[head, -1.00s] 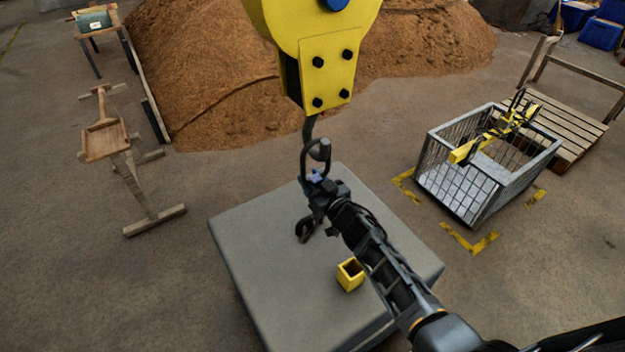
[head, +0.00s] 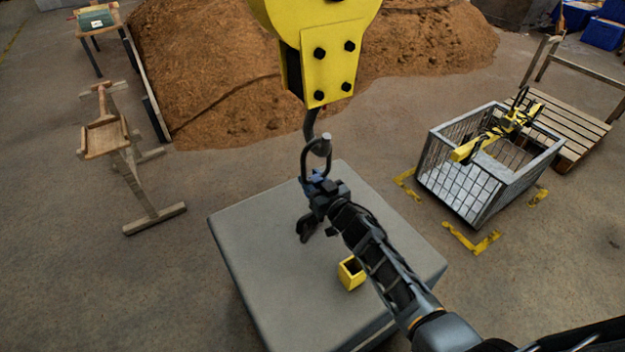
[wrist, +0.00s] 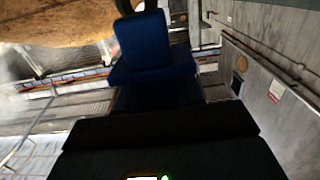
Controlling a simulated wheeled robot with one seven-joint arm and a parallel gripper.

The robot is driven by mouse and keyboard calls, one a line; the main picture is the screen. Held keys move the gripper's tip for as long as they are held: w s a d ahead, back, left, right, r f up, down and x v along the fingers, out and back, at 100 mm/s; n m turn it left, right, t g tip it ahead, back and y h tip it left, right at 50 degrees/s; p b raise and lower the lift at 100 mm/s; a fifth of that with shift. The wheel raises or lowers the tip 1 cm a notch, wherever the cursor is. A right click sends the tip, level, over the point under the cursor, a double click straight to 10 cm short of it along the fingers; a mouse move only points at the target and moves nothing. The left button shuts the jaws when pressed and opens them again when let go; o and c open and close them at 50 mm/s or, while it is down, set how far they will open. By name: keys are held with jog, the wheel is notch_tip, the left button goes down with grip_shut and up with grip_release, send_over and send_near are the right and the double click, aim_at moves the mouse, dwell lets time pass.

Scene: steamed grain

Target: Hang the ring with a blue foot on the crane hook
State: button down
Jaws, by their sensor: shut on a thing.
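The crane hook (head: 309,122) is dark and hangs below a yellow block (head: 328,65) in the head view. The dark ring (head: 304,160) stands upright just under it and overlaps the hook in the picture. I cannot tell whether the hook passes through the ring or only lies in line with it. My gripper (head: 322,189) is shut on the ring's blue foot (head: 316,183), above the grey platform. In the wrist view the blue foot (wrist: 153,62) shows large, beyond the dark jaws (wrist: 163,125). The jaws hide its lower part.
The grey platform (head: 262,250) lies below, with a small yellow open box (head: 351,274) on it. A wire crate (head: 465,190) with a yellow bar across it stands to the right. Wooden stands (head: 106,140) are left, a brown grain heap (head: 200,70) behind.

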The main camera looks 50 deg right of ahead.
jog(key=shift+w+r, duration=0.1)
jog(key=shift+r, duration=0.05)
jog(key=c, duration=0.6)
grip_release()
jog(key=shift+c, duration=0.2)
jog(key=shift+f, duration=0.25)
jog(key=p+v, duration=0.1)
jog(key=v, duration=0.7)
jog(key=shift+r, duration=0.2)
jog(key=s+a+n+y, duration=0.1)
jog(key=s+a, duration=0.8)
jog(key=s, duration=0.1)
jog(key=s+a+r+y, duration=0.1)
jog(key=s+a+r, duration=0.3)
jog(key=s+r, duration=0.2)
jog(key=s+a+r+n+g+y, duration=0.1)
jog(key=s+a+r, duration=0.3)
jog(key=s+r, duration=0.3)
jog(key=s+a+r+n+g+y, duration=0.1)
jog(key=s+a+r, duration=0.3)
jog(key=s+r, duration=0.3)
jog(key=s, duration=0.3)
jog(key=shift+a+r+y, duration=0.25)
jog(key=shift+a+y, duration=0.05)
jog(key=shift+y, duration=0.1)
